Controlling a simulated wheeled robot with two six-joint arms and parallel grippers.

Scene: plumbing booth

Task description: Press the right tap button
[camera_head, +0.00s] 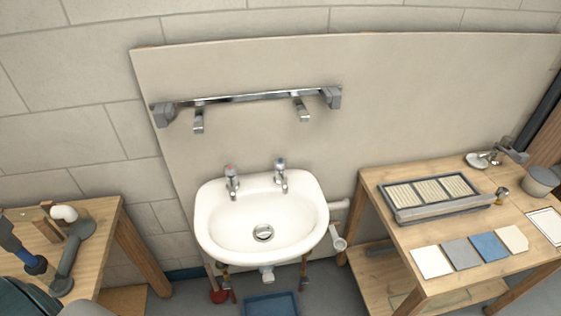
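The right tap (281,176) stands on the back rim of a white sink (313,222). It is chrome with a small bluish button (280,163) on top. The left tap (232,182) stands beside it with a red-marked top. Both tap tops are unobstructed and nothing touches them. Neither of my grippers can be made out in the head view, so their positions relative to the taps are not shown.
A chrome rail (250,97) with two spouts is fixed above the sink. A wooden bench (108,212) with tools stands left. A wooden table (375,190) with a grey tray (440,212) and sample tiles stands right. Space above the sink is clear.

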